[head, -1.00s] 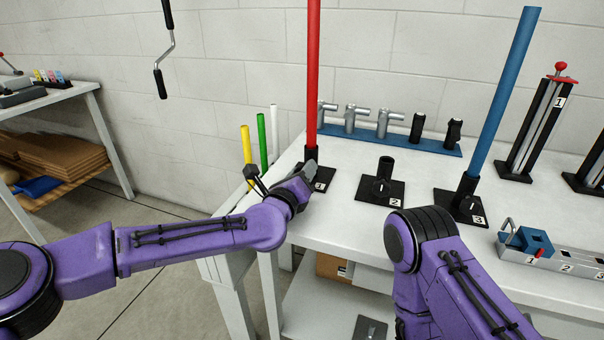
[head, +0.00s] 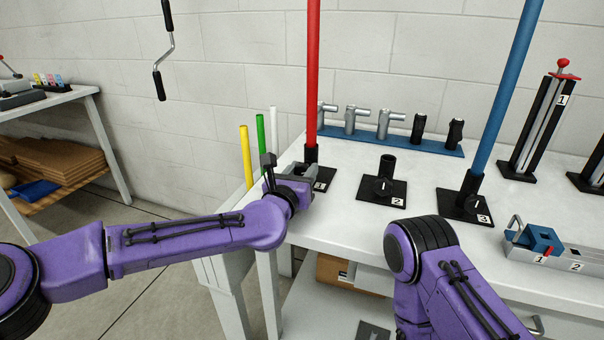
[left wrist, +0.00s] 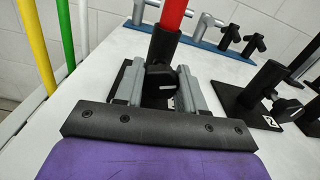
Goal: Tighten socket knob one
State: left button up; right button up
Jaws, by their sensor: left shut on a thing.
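The red pole (head: 313,80) stands upright in black socket one (head: 311,155), on its square base plate (head: 322,184) marked 1. In the left wrist view the socket's black knob (left wrist: 160,80) faces me, between the two grey fingers of my left gripper (left wrist: 162,92). My left gripper (head: 300,172) is shut on this knob; the contact itself is hard to see. In the head view the gripper hides the knob. Of my right arm only purple links show; its gripper is out of view.
Empty socket two (head: 386,170) and socket three (head: 468,190), with the blue pole (head: 505,85), stand to the right. A blue rack (head: 400,140) of fittings lies behind. Yellow (head: 246,155), green (head: 261,140) and white (head: 274,125) poles stand near the table's left edge.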

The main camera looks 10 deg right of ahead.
pick_arm(q)
jog(key=shift+w+a+r, duration=0.1)
jog(key=shift+r, duration=0.25)
jog(key=o, duration=1.1)
jog(key=shift+c, duration=0.2)
jog(key=shift+f, duration=0.1)
jog(key=shift+s+f, duration=0.1)
jog(key=shift+s, duration=0.15)
jog(key=b+v, duration=0.1)
jog(key=v, duration=0.9)
jog(key=shift+a, duration=0.15)
